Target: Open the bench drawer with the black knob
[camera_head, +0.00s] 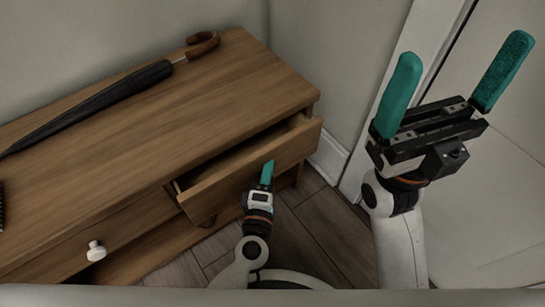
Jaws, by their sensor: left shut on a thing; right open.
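The wooden bench (150,120) fills the left and middle of the head view. Its right drawer (240,170) is pulled partly out, with a dark gap behind its front. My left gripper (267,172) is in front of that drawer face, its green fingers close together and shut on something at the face. The black knob is not visible; the gripper covers that part of the drawer. My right gripper (458,75) is raised at the right, open and empty, its green fingers wide apart and away from the bench.
A closed drawer with a white knob (96,250) is at the left of the bench. A black umbrella (95,105) with a brown curved handle lies on top. The wall is behind and to the right. Dark floorboards (320,225) show clear right of the drawer.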

